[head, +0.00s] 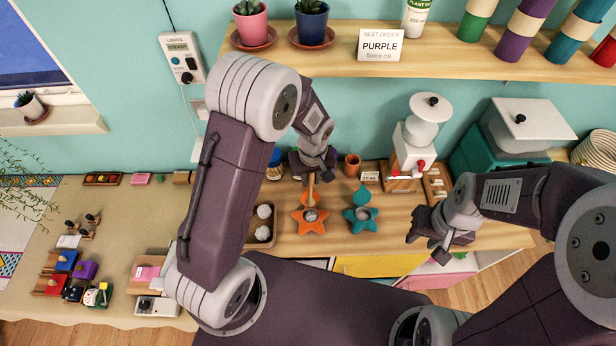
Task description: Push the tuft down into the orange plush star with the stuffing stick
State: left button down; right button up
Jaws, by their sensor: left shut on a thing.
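The orange plush star (312,227) lies on the wooden counter, with a round opening in its middle. A small pale patch in that opening looks like the tuft (311,215); its depth cannot be told. My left gripper (313,167) is above and behind the star, shut on the wooden stuffing stick (311,188). The stick points down to the star's opening; whether its tip touches the tuft cannot be told. My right gripper (427,246) is at the counter's front edge, right of the star, with its fingers apart and empty.
A teal plush star (362,228) lies just right of the orange one. A tray (262,241) with white tufts stands to the left. A shelf (450,62) overhangs the back.

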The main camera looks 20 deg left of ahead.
aim_at(311, 199)
pick_arm(q)
jog(key=shift+a+f, duration=0.1)
jog(key=shift+f, duration=0.35)
jog(key=f+b, duration=0.3)
jog(key=shift+s+d, duration=0.1)
jog(key=shift+d, duration=0.3)
jog(key=f+b, duration=0.1)
jog(key=f, duration=0.1)
jog(key=f+b, duration=0.1)
jog(key=b, duration=0.1)
jog(key=shift+a+f, duration=0.2)
jog(key=shift+f, duration=0.2)
jog(key=shift+d+r, duration=0.1)
jog(key=shift+f+b, duration=1.65)
jog(key=shift+f, duration=0.25)
